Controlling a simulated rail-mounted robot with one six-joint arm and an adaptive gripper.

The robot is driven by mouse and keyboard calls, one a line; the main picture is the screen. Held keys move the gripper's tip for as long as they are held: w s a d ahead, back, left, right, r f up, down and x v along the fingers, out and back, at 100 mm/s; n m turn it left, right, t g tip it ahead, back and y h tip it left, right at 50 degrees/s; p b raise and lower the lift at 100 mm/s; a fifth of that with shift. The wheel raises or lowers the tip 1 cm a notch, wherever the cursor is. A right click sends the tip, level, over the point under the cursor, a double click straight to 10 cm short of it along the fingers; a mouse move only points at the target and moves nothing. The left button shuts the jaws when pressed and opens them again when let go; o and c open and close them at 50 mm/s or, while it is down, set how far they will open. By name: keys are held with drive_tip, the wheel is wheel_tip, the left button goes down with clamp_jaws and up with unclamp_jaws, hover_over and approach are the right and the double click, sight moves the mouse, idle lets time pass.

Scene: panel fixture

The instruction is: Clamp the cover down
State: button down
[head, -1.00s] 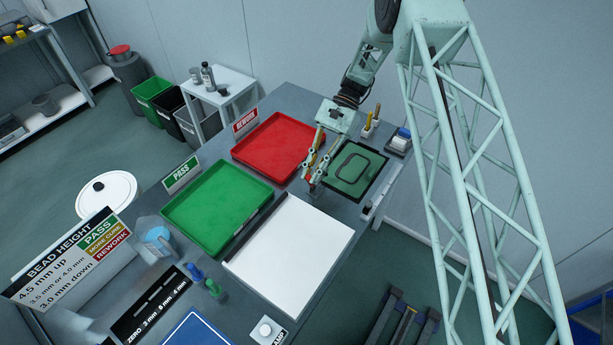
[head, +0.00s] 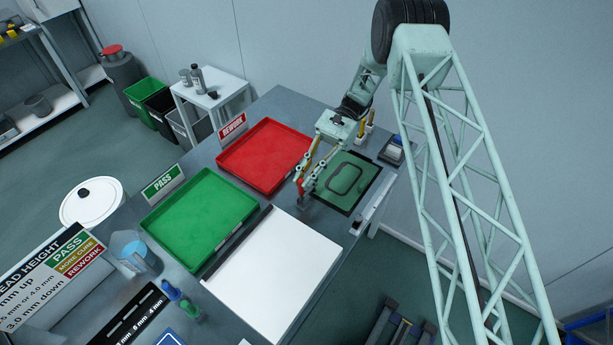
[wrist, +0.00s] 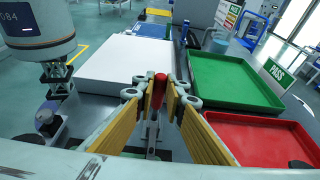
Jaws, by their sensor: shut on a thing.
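My gripper (head: 303,182) is at the left edge of a green panel in a dark frame (head: 345,182), which has a dark rounded loop on its face. In the wrist view, my gripper's (wrist: 160,97) yellow-padded fingers close on an upright red clamp handle (wrist: 160,82). A metal clamp part (wrist: 152,132) shows below the handle. The fingers and arm hide much of the clamp in the head view. Whether the clamp presses on the panel, and which part is the cover, I cannot tell.
A red tray (head: 265,155) and a green tray (head: 200,218) stand to the left of the panel. A white board (head: 275,278) lies in front. Yellow-handled tools (head: 366,124) and a small blue-and-white item (head: 393,150) stand behind the panel.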

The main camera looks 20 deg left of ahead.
idle(0.3)
drive_tip(key=c, duration=2.6)
unclamp_jaws()
drive_tip(key=shift+c, duration=0.2)
drive_tip(key=shift+w, duration=0.15)
drive_tip(key=v, duration=1.1)
drive_tip(key=shift+w, duration=0.35)
drive_tip(key=shift+d+r, duration=0.2)
drive_tip(key=shift+r, duration=0.05)
